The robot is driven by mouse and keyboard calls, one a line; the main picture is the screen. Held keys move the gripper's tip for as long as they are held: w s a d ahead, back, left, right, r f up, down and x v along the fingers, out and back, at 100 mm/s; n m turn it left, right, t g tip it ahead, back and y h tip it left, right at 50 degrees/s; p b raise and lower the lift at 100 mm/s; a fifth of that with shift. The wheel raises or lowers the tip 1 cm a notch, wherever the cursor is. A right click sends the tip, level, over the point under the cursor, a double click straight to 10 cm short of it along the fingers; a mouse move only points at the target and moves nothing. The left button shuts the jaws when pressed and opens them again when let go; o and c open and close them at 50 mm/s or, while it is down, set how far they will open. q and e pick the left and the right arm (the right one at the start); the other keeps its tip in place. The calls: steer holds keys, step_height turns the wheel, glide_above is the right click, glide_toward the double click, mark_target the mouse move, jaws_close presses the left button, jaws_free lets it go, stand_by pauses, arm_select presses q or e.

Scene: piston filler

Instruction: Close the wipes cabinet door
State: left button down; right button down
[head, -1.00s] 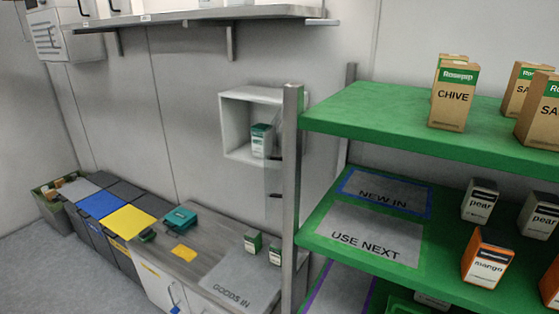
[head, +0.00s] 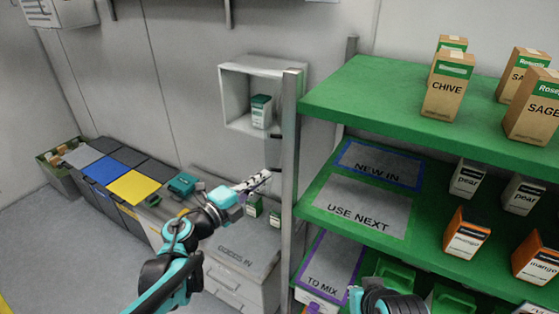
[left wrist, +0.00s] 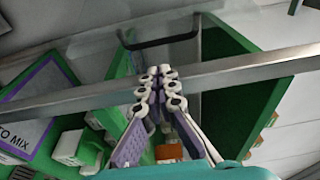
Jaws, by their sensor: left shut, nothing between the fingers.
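The wipes cabinet is a white wall box (head: 227,94) with an open front and a green-and-white pack (head: 261,111) inside. Its clear door stands open at the right side, towards me, and is hard to make out beside the steel shelf post. The door's black handle (left wrist: 160,40) shows in the left wrist view beyond the fingertips. My left gripper (head: 266,175) is shut and empty, below the cabinet and close to the post; it also shows in the left wrist view (left wrist: 160,72). I cannot tell whether it touches the door.
The steel post (head: 290,150) and green shelving (head: 340,100) with cartons stand close to the right of my left gripper. A counter (head: 235,252) with small boxes lies below. Lidded bins (head: 130,186) line the wall at left. Open floor lies at front left.

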arm_select(q)
steer(key=b+x, duration=0.1)
steer(key=x, duration=0.8)
steer(key=shift+w+d, duration=0.2)
steer(key=shift+d, duration=0.15)
steer(key=shift+a, duration=0.1)
